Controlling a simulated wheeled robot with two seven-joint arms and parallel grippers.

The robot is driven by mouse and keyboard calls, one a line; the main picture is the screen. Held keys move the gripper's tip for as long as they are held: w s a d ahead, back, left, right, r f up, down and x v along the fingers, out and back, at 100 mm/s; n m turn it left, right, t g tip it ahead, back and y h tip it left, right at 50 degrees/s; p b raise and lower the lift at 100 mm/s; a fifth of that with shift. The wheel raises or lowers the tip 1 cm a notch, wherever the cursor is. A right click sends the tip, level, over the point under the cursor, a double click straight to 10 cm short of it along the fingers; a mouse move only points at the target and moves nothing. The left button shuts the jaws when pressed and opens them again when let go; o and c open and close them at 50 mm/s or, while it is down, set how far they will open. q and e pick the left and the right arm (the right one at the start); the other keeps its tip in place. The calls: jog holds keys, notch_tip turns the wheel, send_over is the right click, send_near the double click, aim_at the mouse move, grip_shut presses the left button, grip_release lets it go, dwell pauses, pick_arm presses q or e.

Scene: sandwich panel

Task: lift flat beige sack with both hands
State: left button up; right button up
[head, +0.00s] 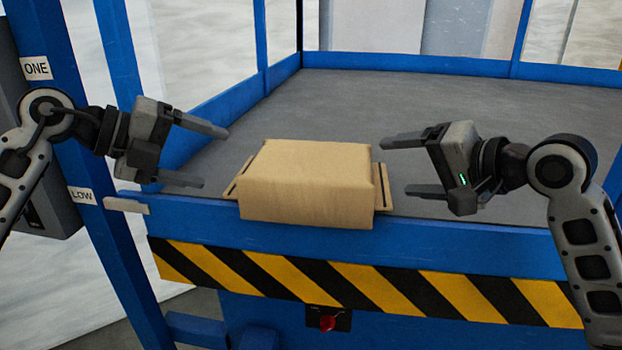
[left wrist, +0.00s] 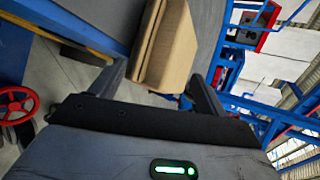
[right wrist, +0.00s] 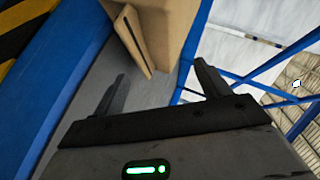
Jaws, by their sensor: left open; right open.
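The flat beige sack (head: 308,185) lies on the front edge of the grey platform, with a flap carrying a dark slot at each side. My left gripper (head: 215,158) is open to the left of the sack, its fingers pointing at it and apart from it. My right gripper (head: 394,166) is open to the right of the sack, its fingers pointing at it, also apart. In the left wrist view the sack (left wrist: 172,45) shows beyond the open fingers. In the right wrist view the sack (right wrist: 155,28) and its slotted flap show beyond the open fingers.
The grey platform (head: 440,110) behind the sack is bare. Blue posts and rails frame it, with a thick blue post (head: 110,200) near my left arm. A yellow and black striped edge (head: 370,285) and a red knob (head: 327,323) are below the sack.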

aim_at(250, 170)
pick_arm(q)
jog(key=x, duration=0.8)
pick_arm(e)
jog(key=x, duration=0.8)
pick_arm(q)
jog(key=c, duration=1.3)
pick_arm(e)
jog(key=c, duration=1.2)
pick_arm(q)
jog(key=shift+r, duration=0.1)
pick_arm(e)
jog(key=shift+r, duration=0.1)
